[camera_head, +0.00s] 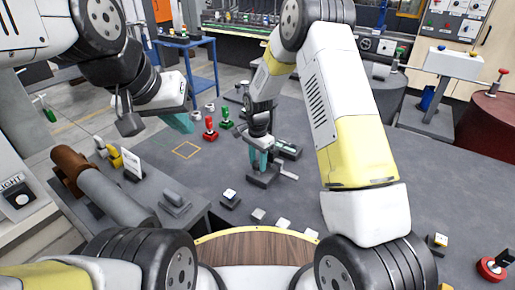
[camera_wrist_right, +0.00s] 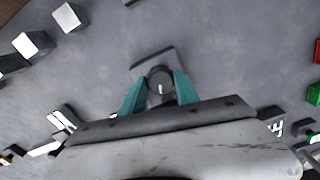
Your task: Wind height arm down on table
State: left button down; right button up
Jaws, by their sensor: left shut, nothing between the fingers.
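A small dark device with a square base (camera_head: 262,181) and an upright post stands on the grey table; I take it for the one with the height arm. A light lever-like piece (camera_head: 289,176) lies just right of the base. My right gripper (camera_head: 262,160) points down over the device. In the right wrist view, its teal fingers (camera_wrist_right: 160,90) stand on either side of a dark round post top (camera_wrist_right: 160,77). Whether they press on it I cannot tell. The arm on the device is not clearly seen. My left gripper (camera_head: 181,123) is shut and empty, above the table's left part.
A red-handled piece (camera_head: 210,128) and a green one (camera_head: 226,117) stand behind and left of the device. A dark block (camera_head: 287,149) is close behind it. Small light-topped blocks (camera_head: 258,215) lie in front. A brown-ended cylinder (camera_head: 100,187) is at left. The right table area is mostly clear.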

grip_shut()
jog(key=shift+n, duration=0.3)
jog(key=n, duration=0.3)
jog(key=shift+n, duration=0.3)
jog(key=n, duration=0.4)
jog(key=shift+n, duration=0.3)
jog(key=o, duration=1.1)
grip_release()
